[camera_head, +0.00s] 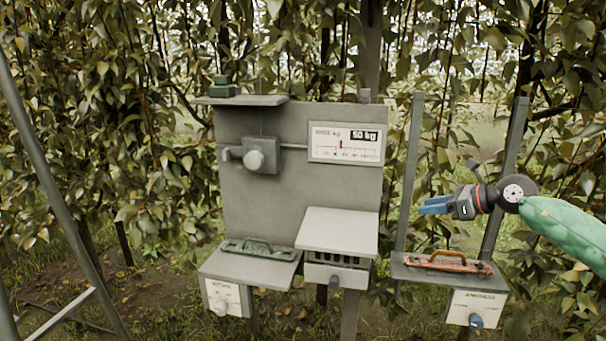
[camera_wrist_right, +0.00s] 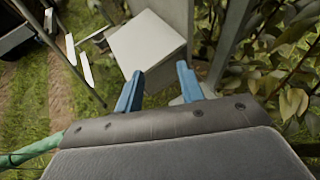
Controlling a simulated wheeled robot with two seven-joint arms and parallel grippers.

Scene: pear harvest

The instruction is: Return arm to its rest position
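My right gripper (camera_head: 436,205) has blue fingers and comes in from the right on a green-sleeved arm. It hangs in the air above the right-hand shelf, to the right of the grey panel (camera_head: 290,185). In the right wrist view its two blue fingers (camera_wrist_right: 158,88) stand apart with nothing between them. A white-topped box (camera_wrist_right: 147,45) shows beyond the fingers, clear of them. My left gripper is not in view.
A rust-red handled tool (camera_head: 447,262) lies on the right shelf below my gripper. A green handled tool (camera_head: 258,250) lies on the left shelf. Grey posts (camera_head: 410,180) stand beside the right gripper. Leafy branches fill the background.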

